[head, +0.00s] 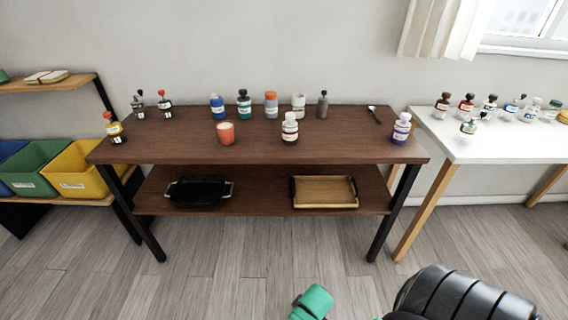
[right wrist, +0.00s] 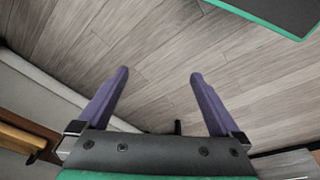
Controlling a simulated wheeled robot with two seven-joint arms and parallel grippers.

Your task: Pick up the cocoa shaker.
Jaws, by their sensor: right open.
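Several small labelled containers stand on the dark brown table in the head view, and their labels are too small to read. I cannot tell for certain which is the cocoa shaker. A white-capped jar with dark brown contents (head: 289,129) stands upright near the table's front middle and may be it. My right gripper (right wrist: 159,74) shows in the right wrist view with its two purple fingers apart and nothing between them, above the wooden floor. It is away from the tabletop containers. My left gripper is not in view.
A white table (head: 500,145) stands right. The floor in front is clear.

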